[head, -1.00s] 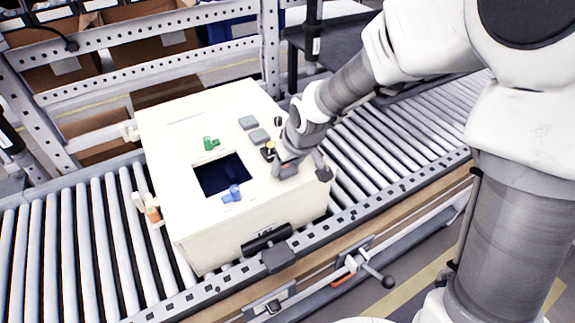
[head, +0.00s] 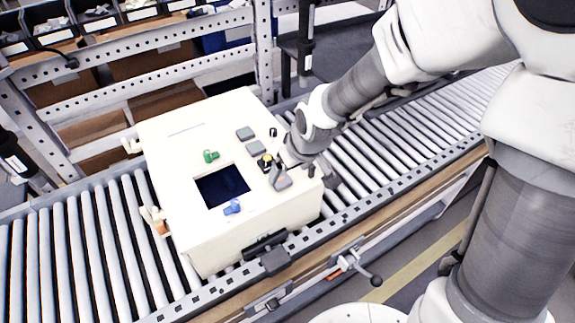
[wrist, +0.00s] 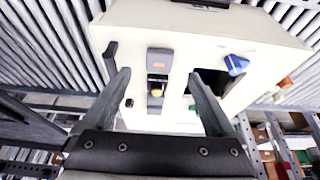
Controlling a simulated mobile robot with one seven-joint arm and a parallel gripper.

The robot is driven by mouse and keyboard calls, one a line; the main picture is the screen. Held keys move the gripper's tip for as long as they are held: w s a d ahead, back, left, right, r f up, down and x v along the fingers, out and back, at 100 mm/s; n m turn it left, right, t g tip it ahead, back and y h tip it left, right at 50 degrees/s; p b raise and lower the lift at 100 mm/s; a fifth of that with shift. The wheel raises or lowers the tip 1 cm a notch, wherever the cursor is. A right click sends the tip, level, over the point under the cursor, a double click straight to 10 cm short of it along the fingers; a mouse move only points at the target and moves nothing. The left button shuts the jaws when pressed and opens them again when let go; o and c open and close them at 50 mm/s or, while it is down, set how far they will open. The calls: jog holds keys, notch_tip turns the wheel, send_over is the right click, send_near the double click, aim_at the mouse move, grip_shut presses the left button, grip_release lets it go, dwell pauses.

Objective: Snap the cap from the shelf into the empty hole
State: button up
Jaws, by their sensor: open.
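A cream box (head: 182,148) stands on the roller conveyor. On its top, two grey square caps (head: 250,140) lie in a row with a dark hole (head: 265,161) that has a yellow part in it. The yellow part also shows in the wrist view (wrist: 156,91). A grey cap with an orange mark (wrist: 159,62) lies beside this hole; I cannot tell whether it is fully seated. My gripper (head: 284,172) is over this end of the row. In the wrist view, its fingers (wrist: 160,82) are spread apart, with nothing gripped between them.
The box top has a dark square opening (head: 222,187), with a green clamp (head: 210,156) and a blue clamp (head: 232,208) at its edges. A metal rack with bins (head: 92,17) stands behind. Bare rollers (head: 85,235) lie left of the box.

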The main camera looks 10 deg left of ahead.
aim_at(281, 179)
jog(key=p+v, duration=0.9)
jog(key=shift+r, duration=0.45)
jog(key=shift+a, duration=0.1)
